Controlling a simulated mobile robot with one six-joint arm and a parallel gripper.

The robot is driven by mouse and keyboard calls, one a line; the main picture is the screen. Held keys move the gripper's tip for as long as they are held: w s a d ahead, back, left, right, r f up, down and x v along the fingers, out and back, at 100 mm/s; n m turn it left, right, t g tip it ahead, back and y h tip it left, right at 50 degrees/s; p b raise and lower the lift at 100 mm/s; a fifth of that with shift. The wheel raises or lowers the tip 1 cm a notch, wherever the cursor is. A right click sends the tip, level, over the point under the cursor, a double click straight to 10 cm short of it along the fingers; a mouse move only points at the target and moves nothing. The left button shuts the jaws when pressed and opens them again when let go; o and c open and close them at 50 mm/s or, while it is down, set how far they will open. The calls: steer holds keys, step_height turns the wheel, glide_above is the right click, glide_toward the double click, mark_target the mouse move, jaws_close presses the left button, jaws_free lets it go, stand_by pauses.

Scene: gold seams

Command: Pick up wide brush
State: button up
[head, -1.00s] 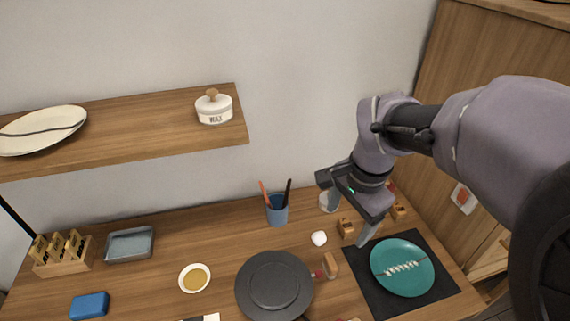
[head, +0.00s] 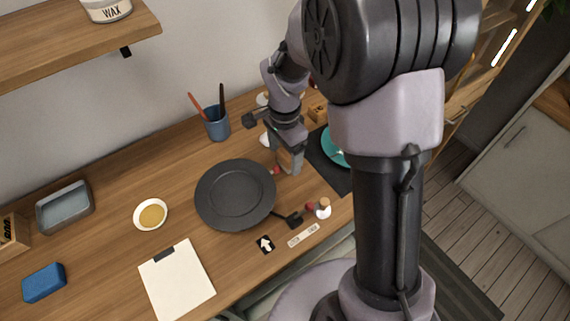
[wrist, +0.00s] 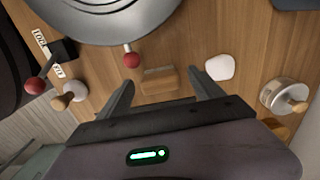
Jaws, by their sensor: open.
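A small wooden block-like piece (wrist: 158,80) lies between and just beyond the fingertips of my gripper (wrist: 163,84) in the wrist view. It may be the wide brush, but I cannot tell for sure; no bristles show clearly. In the head view my gripper (head: 282,152) is low over the table, right of the dark round plate, and partly hides this piece. The fingers are apart with nothing held. A blue cup (head: 216,126) left of my gripper holds a red-handled and a black-handled tool upright; their lower ends are hidden.
The dark round plate (head: 234,194) is close left. A red ball (wrist: 131,60), a white lump (wrist: 220,67) and a lidded jar (wrist: 281,95) are near the fingers. A teal plate (head: 334,146) on a dark mat is right. A shallow bowl (head: 151,214) and clipboard (head: 178,282) are left.

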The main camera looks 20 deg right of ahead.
step_height(320, 180, down, 2)
steer(key=shift+r, duration=0.2)
steer(key=c, duration=1.4)
